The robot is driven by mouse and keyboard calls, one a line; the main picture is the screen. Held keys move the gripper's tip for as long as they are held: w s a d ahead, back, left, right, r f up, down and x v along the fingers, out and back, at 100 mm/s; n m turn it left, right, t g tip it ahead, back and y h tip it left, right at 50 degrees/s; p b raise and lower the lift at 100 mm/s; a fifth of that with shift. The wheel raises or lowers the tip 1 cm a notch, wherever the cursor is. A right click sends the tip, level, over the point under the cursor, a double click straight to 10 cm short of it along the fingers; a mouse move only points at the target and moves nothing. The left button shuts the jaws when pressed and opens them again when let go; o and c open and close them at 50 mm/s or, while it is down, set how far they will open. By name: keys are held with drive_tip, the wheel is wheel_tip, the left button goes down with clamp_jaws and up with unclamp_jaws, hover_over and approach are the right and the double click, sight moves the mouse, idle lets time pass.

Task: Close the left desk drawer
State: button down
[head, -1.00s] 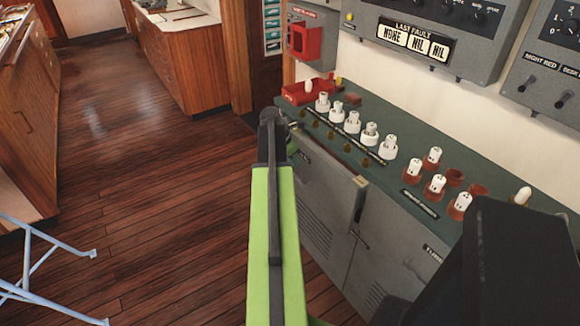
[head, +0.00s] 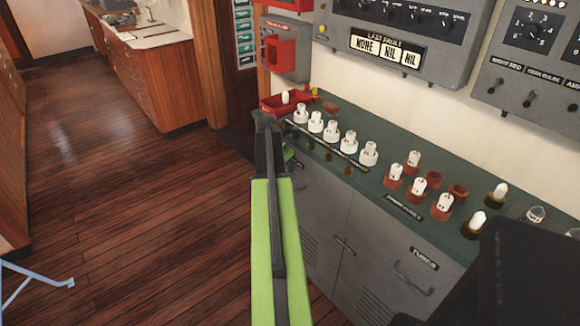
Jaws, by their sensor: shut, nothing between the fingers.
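The grey desk (head: 372,215) with a green top runs along the wall at the right. Its left drawer front (head: 325,203) is under the top's edge, just right of my arm, and looks flush with the desk. My arm covers the drawer's left part. My gripper (head: 293,164) is mostly hidden behind the end of my arm. The small part that shows is at the drawer's left end, and I cannot tell whether it touches the front. It is shut and holds nothing.
The right drawer (head: 424,262), with a label and a handle, looks shut. White and red-brown fuse holders stand on the desk top. A wooden cabinet (head: 160,80) stands at the back. The wooden floor (head: 110,210) at the left is open, with a pale blue metal frame (head: 35,280) at lower left.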

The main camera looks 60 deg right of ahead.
drive_tip(key=w+a+r+p, duration=0.3)
drive_tip(key=a+r+p, duration=0.4)
drive_tip(key=r+p, duration=0.2)
drive_tip(key=shift+r, duration=0.15)
